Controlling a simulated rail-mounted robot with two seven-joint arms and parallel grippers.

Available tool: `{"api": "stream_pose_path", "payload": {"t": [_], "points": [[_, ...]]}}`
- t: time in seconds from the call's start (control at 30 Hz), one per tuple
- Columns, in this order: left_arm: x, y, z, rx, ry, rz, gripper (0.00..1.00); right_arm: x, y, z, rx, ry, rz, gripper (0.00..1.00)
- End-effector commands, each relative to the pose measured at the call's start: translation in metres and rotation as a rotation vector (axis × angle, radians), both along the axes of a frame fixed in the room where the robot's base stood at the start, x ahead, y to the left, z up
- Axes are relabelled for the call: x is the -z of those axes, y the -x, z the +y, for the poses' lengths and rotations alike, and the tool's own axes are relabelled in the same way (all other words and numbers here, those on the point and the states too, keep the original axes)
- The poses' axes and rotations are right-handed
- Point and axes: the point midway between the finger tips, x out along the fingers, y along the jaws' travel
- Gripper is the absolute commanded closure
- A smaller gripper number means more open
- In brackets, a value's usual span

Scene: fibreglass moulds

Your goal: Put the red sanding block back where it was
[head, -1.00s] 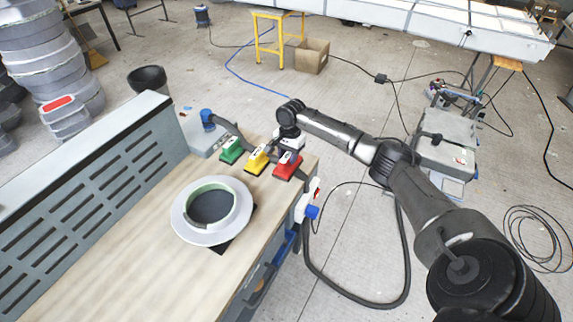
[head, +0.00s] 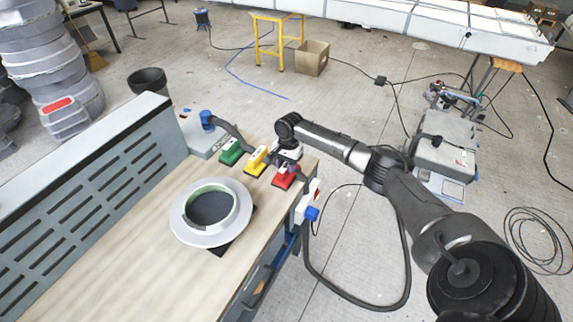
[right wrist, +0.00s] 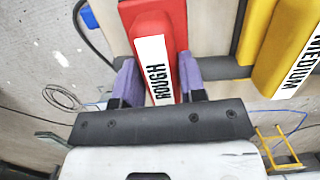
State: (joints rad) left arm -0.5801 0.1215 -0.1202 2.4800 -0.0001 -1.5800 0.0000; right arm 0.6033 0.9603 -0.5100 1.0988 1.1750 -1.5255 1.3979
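The red sanding block (head: 284,178), labelled ROUGH, is at the right end of a row of blocks near the bench's right edge. It also shows in the right wrist view (right wrist: 150,22). My right gripper (head: 288,165) is over it from above. In the right wrist view its two purple fingers (right wrist: 162,82) stand on either side of the block, close against it, and look shut on it. I cannot tell whether the block's underside touches the bench. My left gripper is not in view.
A yellow block (head: 256,160), labelled MEDIUM, and a green block (head: 231,151) lie left of the red one. A pale ring mould (head: 183,225) sits nearer on the wooden bench (head: 130,280). A blue-and-white fitting (head: 309,211) is on the bench's side.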

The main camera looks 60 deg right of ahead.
Motion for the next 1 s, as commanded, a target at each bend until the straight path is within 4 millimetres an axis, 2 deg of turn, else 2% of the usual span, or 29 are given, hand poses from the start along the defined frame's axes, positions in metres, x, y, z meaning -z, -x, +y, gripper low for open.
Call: {"api": "stream_pose_path", "payload": {"t": [0.03,0.23,0.53,0.67,1.0], "points": [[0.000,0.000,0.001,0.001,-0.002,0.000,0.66,0.000,0.000,0.000,0.000,0.000,0.000,0.57],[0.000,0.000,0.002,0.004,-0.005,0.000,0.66,0.000,0.000,0.000,0.000,0.000,0.001,0.39],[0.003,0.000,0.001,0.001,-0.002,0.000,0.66,-0.002,0.000,-0.001,-0.001,0.001,0.000,0.39],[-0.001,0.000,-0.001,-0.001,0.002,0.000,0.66,-0.018,0.000,-0.002,-0.001,0.001,-0.001,0.39],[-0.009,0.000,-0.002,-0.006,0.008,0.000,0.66,-0.080,-0.001,-0.010,-0.001,0.001,-0.002,0.39]]}}
